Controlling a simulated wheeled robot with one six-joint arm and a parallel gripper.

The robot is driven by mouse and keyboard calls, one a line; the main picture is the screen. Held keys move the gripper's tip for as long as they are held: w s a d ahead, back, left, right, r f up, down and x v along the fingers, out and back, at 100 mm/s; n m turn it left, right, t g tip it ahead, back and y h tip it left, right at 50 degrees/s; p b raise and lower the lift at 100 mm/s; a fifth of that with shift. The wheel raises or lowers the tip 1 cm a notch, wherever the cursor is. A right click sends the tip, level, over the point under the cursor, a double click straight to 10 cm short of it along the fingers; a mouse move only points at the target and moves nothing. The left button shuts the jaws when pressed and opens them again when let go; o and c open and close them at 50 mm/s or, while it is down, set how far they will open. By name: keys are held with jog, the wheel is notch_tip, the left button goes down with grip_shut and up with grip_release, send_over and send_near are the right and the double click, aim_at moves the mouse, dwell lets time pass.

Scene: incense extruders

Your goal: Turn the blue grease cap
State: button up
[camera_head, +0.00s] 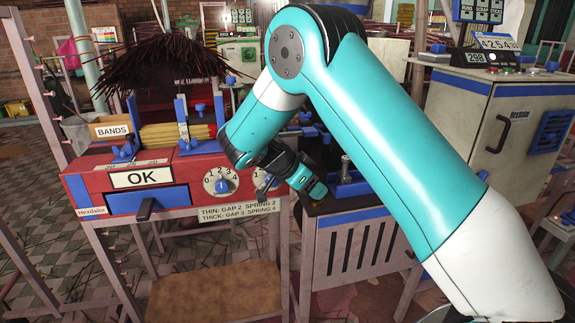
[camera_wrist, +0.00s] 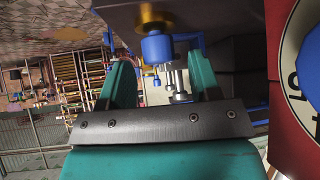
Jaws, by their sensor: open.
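The blue grease cap (camera_wrist: 157,49) shows in the wrist view as a small round blue knob on a brass-coloured fitting (camera_wrist: 155,17). My gripper (camera_wrist: 160,60) is open, with one teal finger on each side of the cap in the picture. The cap appears at about the level of the fingertips or just past them. I cannot tell whether either finger touches it. In the head view my gripper (camera_head: 318,191) points down and right over the dark bench beside the red machine. I cannot make out the cap there.
The red machine (camera_head: 80,186) with its OK sign and dials stands left of my gripper; a dial (camera_wrist: 309,62) shows close at right in the wrist view. Blue and metal parts (camera_head: 346,172) stand on the dark bench (camera_head: 322,207). A grey cabinet (camera_head: 480,130) is at right.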

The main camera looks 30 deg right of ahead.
jog(key=s+p+v, duration=0.1)
jog(key=p+v, duration=0.2)
jog(key=v, duration=1.2)
jog(key=shift+w, duration=0.5)
